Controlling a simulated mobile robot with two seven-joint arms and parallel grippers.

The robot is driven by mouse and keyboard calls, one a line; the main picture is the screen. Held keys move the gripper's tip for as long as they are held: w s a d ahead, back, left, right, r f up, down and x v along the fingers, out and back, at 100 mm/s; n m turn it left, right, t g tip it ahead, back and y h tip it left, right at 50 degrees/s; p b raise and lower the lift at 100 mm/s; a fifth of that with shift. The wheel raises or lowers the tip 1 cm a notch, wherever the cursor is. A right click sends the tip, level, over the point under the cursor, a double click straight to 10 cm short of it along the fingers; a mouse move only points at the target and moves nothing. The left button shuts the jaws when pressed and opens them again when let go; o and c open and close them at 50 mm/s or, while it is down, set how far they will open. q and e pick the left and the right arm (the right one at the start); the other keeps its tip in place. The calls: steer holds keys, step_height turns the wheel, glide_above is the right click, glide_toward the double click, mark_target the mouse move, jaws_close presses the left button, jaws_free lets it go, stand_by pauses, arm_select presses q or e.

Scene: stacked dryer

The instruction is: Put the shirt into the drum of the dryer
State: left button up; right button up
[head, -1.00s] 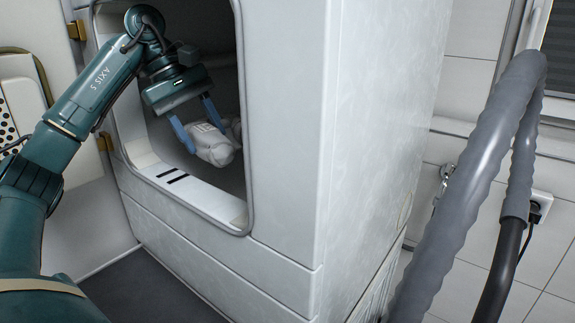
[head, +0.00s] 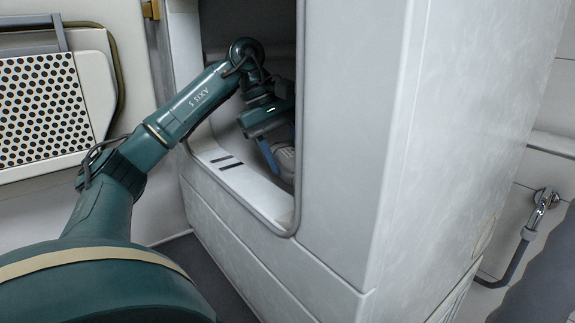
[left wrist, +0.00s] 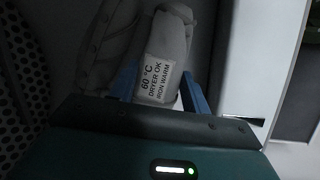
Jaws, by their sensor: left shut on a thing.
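The shirt (head: 285,160) is a pale grey bundle inside the dryer's opening, partly hidden by the rim and my gripper. In the left wrist view the shirt (left wrist: 172,35) carries a white label reading "60 °C, dryer OK, iron warm". My left gripper (head: 276,168) reaches through the opening, with its blue fingers shut on the shirt; the wrist view shows a finger on each side of it. The dryer (head: 345,120) is a white cabinet with a rounded opening. The drum's depth is dark and mostly hidden. My right gripper is out of view.
The opening's grey-edged rim (head: 262,212) runs close below and right of my left gripper. The open door with a perforated panel (head: 42,105) stands at the left. A pipe fitting (head: 540,205) is on the tiled wall at the right.

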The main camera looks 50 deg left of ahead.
arm_select(q)
steer(key=shift+f, duration=0.65)
steer(key=shift+f+b, duration=0.45)
steer(key=shift+f, duration=0.15)
steer(key=o, duration=1.2)
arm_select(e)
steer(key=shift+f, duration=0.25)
arm_select(q)
steer(key=shift+r, duration=0.1)
steer(key=shift+r+p, duration=0.35)
steer(key=p+v, duration=0.6)
steer(key=v, duration=0.6)
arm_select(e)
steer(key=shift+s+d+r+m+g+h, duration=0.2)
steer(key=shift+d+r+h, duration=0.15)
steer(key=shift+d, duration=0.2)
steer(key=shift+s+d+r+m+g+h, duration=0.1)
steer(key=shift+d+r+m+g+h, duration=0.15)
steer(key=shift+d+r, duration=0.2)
